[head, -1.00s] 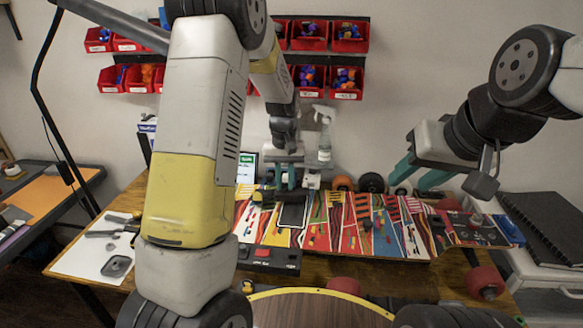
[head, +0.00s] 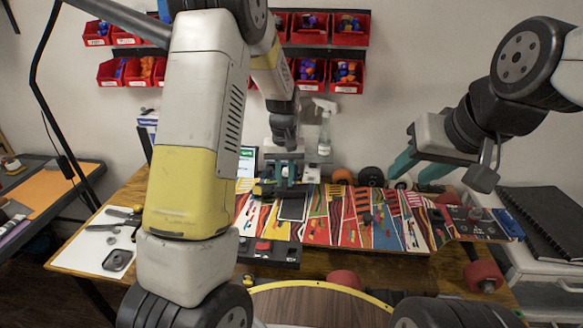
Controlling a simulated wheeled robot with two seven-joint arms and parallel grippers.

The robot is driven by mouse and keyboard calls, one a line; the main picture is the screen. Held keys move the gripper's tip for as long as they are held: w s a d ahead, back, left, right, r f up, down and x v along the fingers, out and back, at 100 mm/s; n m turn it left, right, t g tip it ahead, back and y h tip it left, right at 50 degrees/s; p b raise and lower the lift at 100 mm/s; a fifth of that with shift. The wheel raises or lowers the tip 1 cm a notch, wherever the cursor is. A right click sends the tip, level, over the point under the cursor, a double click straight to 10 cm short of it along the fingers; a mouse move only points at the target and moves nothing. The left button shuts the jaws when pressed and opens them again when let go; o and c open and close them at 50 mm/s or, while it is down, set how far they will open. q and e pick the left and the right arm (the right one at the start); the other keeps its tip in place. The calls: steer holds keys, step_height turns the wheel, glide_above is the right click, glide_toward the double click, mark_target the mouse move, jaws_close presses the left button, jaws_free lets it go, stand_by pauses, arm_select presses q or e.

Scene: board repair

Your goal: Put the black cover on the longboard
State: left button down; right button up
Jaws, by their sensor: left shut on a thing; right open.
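The longboard (head: 390,228) lies across the bench with a colourful striped deck. My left gripper (head: 285,183) is over its left part, teal fingers pointing down. It is shut on a dark, flat piece (head: 265,189), which looks like the black cover; the fingers partly hide it. Just below it in the picture is a dark rectangle with a pale edge (head: 292,209) on the deck. I cannot tell whether the held piece touches the deck. My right gripper (head: 418,170) is open and empty, above and behind the board's right part.
A spray bottle (head: 325,135) and loose wheels (head: 371,177) stand behind the board. A black box with a red button (head: 265,250) is in front. Tools lie on a white mat (head: 90,248) at left; a black notebook (head: 545,225) is at right. Red bins (head: 346,75) hang on the wall.

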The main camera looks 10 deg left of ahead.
arm_select(q)
steer(key=shift+f, duration=0.35)
stand_by(0.4)
steer(key=c, duration=1.2)
jaws_free()
steer(key=shift+c, duration=1.2)
steer(key=shift+r, duration=0.15)
steer(key=shift+r, duration=3.6)
steer(key=shift+r, duration=0.1)
